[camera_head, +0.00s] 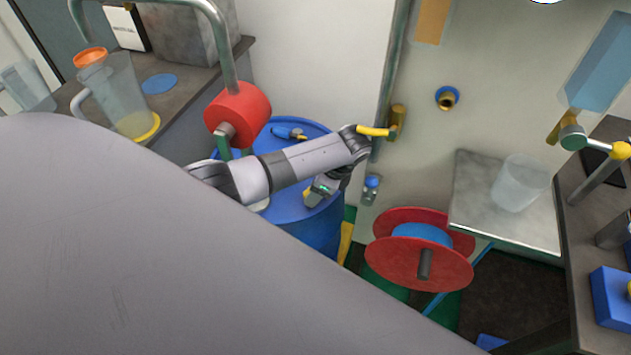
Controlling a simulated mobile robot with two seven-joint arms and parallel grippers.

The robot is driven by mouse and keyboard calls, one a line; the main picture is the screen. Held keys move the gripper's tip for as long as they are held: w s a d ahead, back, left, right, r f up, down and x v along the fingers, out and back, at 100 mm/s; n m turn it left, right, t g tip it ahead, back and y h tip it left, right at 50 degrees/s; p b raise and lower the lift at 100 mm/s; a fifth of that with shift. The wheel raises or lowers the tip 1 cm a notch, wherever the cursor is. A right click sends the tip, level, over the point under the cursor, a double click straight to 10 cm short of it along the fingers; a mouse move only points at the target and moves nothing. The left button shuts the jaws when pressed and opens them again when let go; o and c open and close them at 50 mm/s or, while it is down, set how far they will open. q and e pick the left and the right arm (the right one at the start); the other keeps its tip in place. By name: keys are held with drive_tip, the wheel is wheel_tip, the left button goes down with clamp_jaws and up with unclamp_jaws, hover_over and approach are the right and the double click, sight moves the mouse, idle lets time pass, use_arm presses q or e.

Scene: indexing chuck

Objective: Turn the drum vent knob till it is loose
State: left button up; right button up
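A blue drum (322,232) stands in the middle of the view, partly behind my arm. My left arm comes in from the left and crosses over the drum's top. My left gripper (312,198) hangs from the wrist and points down at the right part of the drum's lid. Its fingers are small and mostly hidden, so I cannot tell whether they are open or shut. A small yellow patch shows beside the gripper; I cannot tell whether it is the vent knob. A small blue fitting (287,132) lies on the lid's far side. My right gripper is not in view.
A red cylinder (240,108) on a grey pipe stands just left of the drum. A yellow-handled wall valve (397,122) is close to my wrist. A red reel (420,250) and a metal shelf (505,225) with a clear beaker (520,182) are at right.

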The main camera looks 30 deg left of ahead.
use_arm(q)
drive_tip(key=shift+a+n+g, duration=0.1)
drive_tip(key=shift+n+g, duration=0.2)
drive_tip(key=shift+n, duration=0.5)
drive_tip(key=o, duration=1)
drive_tip(key=shift+o, duration=0.2)
